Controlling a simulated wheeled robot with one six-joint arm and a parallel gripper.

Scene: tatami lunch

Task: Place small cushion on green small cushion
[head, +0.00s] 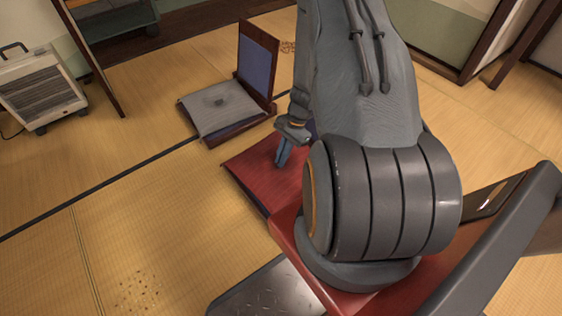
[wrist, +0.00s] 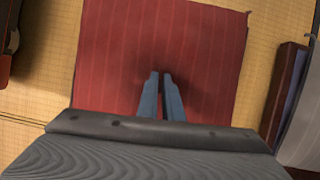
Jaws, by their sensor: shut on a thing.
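A red striped cushion (head: 250,168) is in the middle of the head view, partly hidden by my arm. It fills much of the upper wrist view (wrist: 115,50). My gripper (head: 281,163) points down at its top, and in the wrist view the fingertips (wrist: 161,76) are close together at about its middle. The gripper is shut on the red cushion. I cannot tell whether the cushion is raised off what is under it. A grey cushion (head: 222,106) lies on a legless chair with a blue back, behind and left. I make out no green cushion.
The legless chair's back (head: 256,62) stands upright close behind the red cushion. A white heater (head: 40,88) stands at the far left. A wooden panel edge (head: 93,55) is beside it. Tatami floor (head: 130,215) to the left is clear.

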